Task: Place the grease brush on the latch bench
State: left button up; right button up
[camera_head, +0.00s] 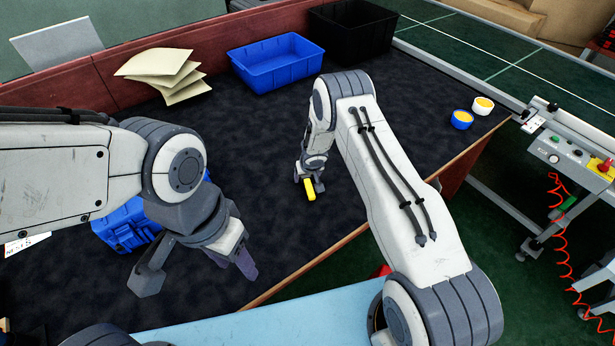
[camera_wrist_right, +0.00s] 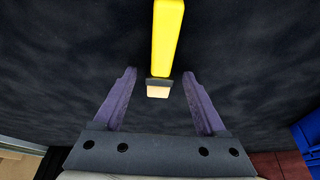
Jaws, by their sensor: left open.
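The grease brush, with a yellow handle (camera_head: 310,190), lies on the dark table top (camera_head: 260,220) near the middle. In the right wrist view the brush (camera_wrist_right: 165,45) has a grey band and a pale end pointing toward my palm. My right gripper (camera_head: 306,176) is over the brush. In the wrist view its two purple fingers (camera_wrist_right: 160,88) are apart, with the pale end between them and a gap on both sides. My left gripper (camera_head: 198,272) is open and empty at the left front. I cannot tell which surface is the latch bench.
A blue bin (camera_head: 275,65), a black crate (camera_head: 350,35) and paper sacks (camera_head: 165,70) stand at the back. A blue case (camera_head: 125,228) is behind my left arm. Two small tubs (camera_head: 462,120) sit at right. A light blue surface (camera_head: 280,322) lies in front.

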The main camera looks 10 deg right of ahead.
aim_at(306, 177)
jog(key=shift+r, duration=0.1)
jog(key=shift+r, duration=0.15)
jog(key=b+v, duration=0.1)
jog(key=v, duration=0.2)
jog(key=shift+b, duration=0.4)
jog(key=s+a+r+n+p, duration=0.1)
jog(key=s+a+r, duration=0.1)
jog(key=s+r, duration=0.45)
jog(key=s+a+r+n+h, duration=0.1)
jog(key=s+a+r, duration=0.2)
jog(key=r, duration=0.7)
jog(key=s+a+r+p, duration=0.1)
jog(key=s+a+r, duration=0.1)
jog(key=s+r, duration=0.45)
jog(key=s+a+r+n+g, duration=0.1)
jog(key=s+r, duration=0.1)
jog(key=s, duration=0.6)
jog(key=s+a+r+n+g+y, duration=0.1)
jog(key=s+a+r+n+g, duration=0.1)
jog(key=s, duration=0.6)
jog(key=s+a+r+n+g+y, duration=0.1)
jog(key=s+r, duration=0.3)
jog(key=s, duration=0.4)
jog(key=shift+s+a+n, duration=0.2)
jog(key=shift+a+n, duration=0.05)
jog(key=shift+n, duration=0.45)
